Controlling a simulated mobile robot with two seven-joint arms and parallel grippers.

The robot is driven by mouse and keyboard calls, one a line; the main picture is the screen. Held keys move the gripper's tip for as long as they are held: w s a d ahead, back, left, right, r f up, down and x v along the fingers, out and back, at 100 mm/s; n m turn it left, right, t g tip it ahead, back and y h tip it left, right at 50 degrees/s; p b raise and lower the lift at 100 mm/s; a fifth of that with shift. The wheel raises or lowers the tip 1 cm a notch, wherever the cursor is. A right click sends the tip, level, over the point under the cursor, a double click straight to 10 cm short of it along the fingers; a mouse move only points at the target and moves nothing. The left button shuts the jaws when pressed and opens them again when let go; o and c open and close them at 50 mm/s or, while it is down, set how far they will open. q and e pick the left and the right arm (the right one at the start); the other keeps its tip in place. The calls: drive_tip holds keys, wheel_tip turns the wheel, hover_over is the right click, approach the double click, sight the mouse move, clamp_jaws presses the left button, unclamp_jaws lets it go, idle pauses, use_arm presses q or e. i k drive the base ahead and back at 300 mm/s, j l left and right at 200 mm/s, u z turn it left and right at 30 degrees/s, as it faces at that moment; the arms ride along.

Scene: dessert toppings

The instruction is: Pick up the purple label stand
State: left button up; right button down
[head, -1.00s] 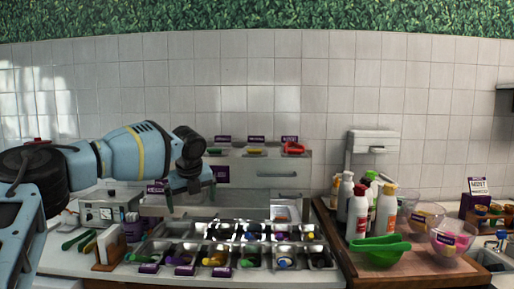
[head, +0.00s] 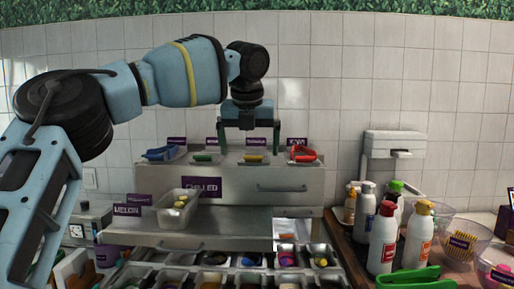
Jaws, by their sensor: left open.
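Several purple label stands are in view. A row of small ones stands along the top of the steel cabinet: a left one (head: 177,141), one beside my gripper's left finger (head: 211,141), one between the fingers (head: 255,141) and a right one (head: 297,142). A larger purple CHILLED label (head: 202,187) is on the cabinet front, and a MELON label (head: 126,210) is lower left. Which one the task means is not clear. My left gripper (head: 249,150) points down over the cabinet top, open, its fingers apart. I cannot tell whether it touches a label.
Blue, green, yellow and red-handled tools lie on the cabinet top (head: 230,158), the red one (head: 303,153) at right. A clear tub (head: 180,208) stands at front left. Topping trays (head: 250,260) sit below. Bottles (head: 383,238) and bowls crowd the right.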

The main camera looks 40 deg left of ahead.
sight(252, 143)
drive_tip(key=i+j, duration=1)
drive_tip(key=j, duration=0.25)
